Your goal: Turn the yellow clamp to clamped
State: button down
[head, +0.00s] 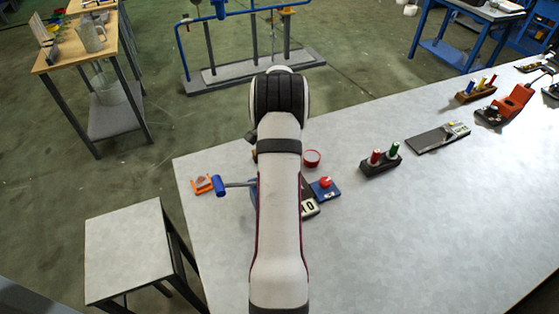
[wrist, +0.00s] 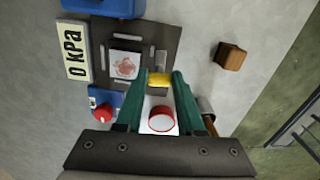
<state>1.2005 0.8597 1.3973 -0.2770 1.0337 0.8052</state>
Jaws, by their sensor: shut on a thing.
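The yellow clamp (wrist: 159,80) shows in the wrist view as a small yellow piece at the edge of a dark plate (wrist: 158,40). My gripper (wrist: 162,76) has its two green fingers on either side of the clamp and is shut on it. The contact faces are hard to see at this size. In the head view my arm covers this spot, so the clamp and my gripper are hidden there.
A red-rimmed round piece (wrist: 162,119) shows between the fingers, nearer the palm. A brown block (wrist: 230,57) lies right. The table (head: 400,230) is clear at front right.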

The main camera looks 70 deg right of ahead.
jog(key=n, duration=0.4)
jog(key=shift+s, duration=0.1)
jog(key=n, duration=0.4)
jog(key=shift+s+n, duration=0.1)
jog(key=shift+n, duration=0.2)
jog(key=n, duration=0.4)
jog(key=shift+s+n, duration=0.1)
jog(key=shift+n, duration=2.1)
jog(key=c, duration=0.5)
grip_release()
jog(key=shift+s, duration=0.1)
